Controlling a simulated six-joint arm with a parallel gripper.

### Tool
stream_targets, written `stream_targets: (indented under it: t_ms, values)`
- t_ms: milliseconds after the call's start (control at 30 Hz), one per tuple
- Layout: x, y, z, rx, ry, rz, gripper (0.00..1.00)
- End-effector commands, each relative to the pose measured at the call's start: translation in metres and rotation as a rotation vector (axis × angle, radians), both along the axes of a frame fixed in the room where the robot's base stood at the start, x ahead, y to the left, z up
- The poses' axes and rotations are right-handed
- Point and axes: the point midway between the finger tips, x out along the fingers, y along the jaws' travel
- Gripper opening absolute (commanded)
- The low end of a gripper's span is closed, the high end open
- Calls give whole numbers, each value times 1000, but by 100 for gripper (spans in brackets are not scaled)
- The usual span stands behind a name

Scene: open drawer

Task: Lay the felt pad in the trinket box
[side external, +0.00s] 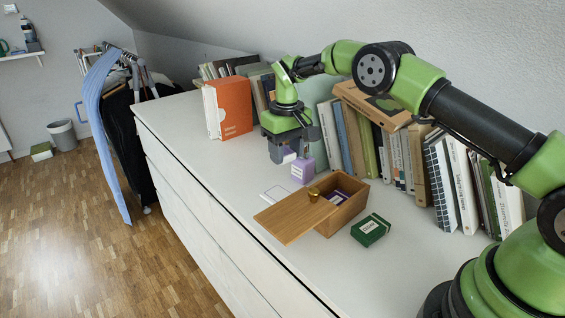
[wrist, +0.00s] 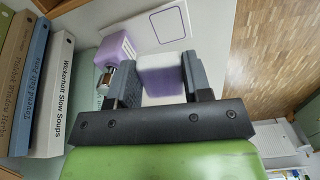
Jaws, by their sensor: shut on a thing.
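My gripper (side external: 290,146) hangs above the dresser top, behind and left of the wooden box. Its fingers, also in the wrist view (wrist: 163,82), are shut on a small white-and-lilac block (wrist: 160,74). I cannot tell for sure that this block is the felt pad. The wooden trinket box (side external: 347,213) stands on the dresser with its flat lid (side external: 290,220) slid out toward the left, leaving the right part open. Something purple and pale shows inside the opening; its shape is unclear.
A lilac bottle (side external: 303,171) stands close beside my gripper; it shows with a metal cap in the wrist view (wrist: 116,45). A green box (side external: 371,230) lies right of the wooden box. A white outlined card (side external: 276,193) lies flat behind the lid. Books line the wall.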

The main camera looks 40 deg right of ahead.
Motion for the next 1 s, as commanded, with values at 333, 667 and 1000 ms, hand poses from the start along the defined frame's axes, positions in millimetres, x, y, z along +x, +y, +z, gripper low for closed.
stream_targets:
  t_ms: [333,667,1000]
  values:
    - [-47,-30,7,-6,-1,-756,24]
    - [-96,-43,9,-2,-5,-1345,24]
    - [-106,-45,-1,-1,-4,-1462,24]
